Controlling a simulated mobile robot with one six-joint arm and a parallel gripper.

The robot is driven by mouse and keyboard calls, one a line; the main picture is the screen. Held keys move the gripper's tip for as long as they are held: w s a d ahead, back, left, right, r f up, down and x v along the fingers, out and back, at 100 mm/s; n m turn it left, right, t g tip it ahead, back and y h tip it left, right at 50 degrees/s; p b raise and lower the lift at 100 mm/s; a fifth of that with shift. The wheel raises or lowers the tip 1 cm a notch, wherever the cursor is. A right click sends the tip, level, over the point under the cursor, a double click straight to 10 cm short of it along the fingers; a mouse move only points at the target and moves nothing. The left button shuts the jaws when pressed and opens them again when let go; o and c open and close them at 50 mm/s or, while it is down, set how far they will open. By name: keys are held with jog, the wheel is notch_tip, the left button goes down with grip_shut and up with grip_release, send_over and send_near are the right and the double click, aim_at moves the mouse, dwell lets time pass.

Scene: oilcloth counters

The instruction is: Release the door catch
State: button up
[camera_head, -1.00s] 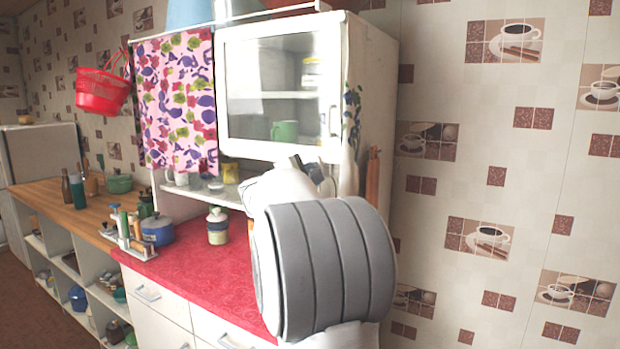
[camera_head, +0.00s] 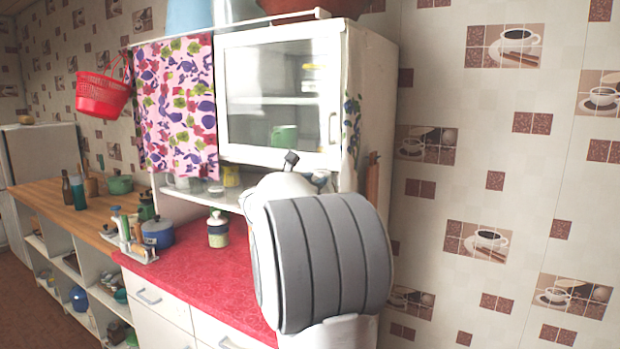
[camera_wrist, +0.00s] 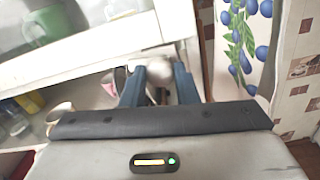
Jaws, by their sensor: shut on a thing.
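The white-framed glass cabinet door (camera_head: 229,95) is in the upper middle of the head view, apparently closed. A slim upright handle (camera_head: 333,127) is on its right side. The door's lower frame (camera_wrist: 75,68) crosses the upper left of the wrist view. My gripper (camera_wrist: 160,84) is just below the door's lower right corner, its two dark blue fingers on either side of a pale rounded piece that appears to be the door catch (camera_wrist: 159,71). The fingers are shut on it. In the head view my own arm hides the fingers and the catch.
Below the door is an open shelf with cups (camera_wrist: 60,117). A floral curtain (camera_head: 178,105) hangs left of the door. A green mug (camera_head: 284,137) stands behind the glass. The red counter (camera_head: 190,275) holds a jar (camera_head: 217,232) and a blue pot (camera_head: 158,233). Patterned wall stands at right.

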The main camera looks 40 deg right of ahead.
jog(key=shift+d+r+n+p, duration=0.15)
jog(key=shift+n+p, duration=0.25)
jog(key=shift+n, duration=0.5)
jog(key=o, duration=0.6)
jog(key=shift+o, duration=0.9)
jog(key=shift+d, duration=0.15)
jog(key=shift+o, duration=1)
jog(key=b+v, duration=0.1)
jog(key=v, duration=0.7)
jog(key=shift+b, duration=0.35)
